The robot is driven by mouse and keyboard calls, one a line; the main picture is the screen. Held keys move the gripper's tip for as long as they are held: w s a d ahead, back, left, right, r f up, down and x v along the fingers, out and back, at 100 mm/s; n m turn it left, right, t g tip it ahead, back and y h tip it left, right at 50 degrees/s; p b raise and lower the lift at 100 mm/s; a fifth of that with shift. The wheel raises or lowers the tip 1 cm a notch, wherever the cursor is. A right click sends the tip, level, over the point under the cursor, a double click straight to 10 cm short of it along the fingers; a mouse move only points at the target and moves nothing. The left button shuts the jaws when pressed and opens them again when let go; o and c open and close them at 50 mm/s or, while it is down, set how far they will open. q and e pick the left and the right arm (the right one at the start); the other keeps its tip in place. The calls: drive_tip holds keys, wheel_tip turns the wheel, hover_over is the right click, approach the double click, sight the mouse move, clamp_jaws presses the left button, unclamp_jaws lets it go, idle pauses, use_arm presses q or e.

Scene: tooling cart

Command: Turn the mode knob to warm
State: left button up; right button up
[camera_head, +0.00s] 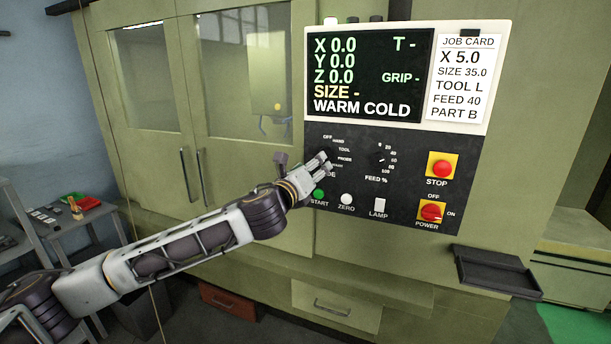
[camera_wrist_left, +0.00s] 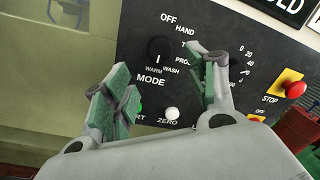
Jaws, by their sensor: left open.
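The black mode knob (camera_wrist_left: 160,48) sits on the dark control panel (camera_wrist_left: 140,20), above the word MODE in the left wrist view. Its white mark is on the lower side, toward the WARM and WASH labels; I cannot tell exactly which it points at. My left gripper (camera_wrist_left: 166,80) is open, its green-padded fingers apart on either side of the knob's lower area. No grip on the knob shows. In the head view my left gripper (camera_head: 322,165) is in front of the panel and largely hides the knob. The display (camera_head: 366,75) reads WARM COLD. My right gripper is not in view.
Nearby are the FEED dial (camera_head: 380,157), green START button (camera_head: 318,194), white ZERO button (camera_head: 347,199), LAMP switch (camera_head: 380,205), red STOP button (camera_head: 441,168) and red POWER switch (camera_head: 431,212). A dark tray (camera_head: 495,272) juts out below right. Cabinet door handles (camera_head: 200,175) are left.

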use_arm(q)
drive_tip(key=v, duration=0.3)
drive_tip(key=shift+s+a, duration=0.1)
drive_tip(key=shift+s, duration=0.25)
idle(0.4)
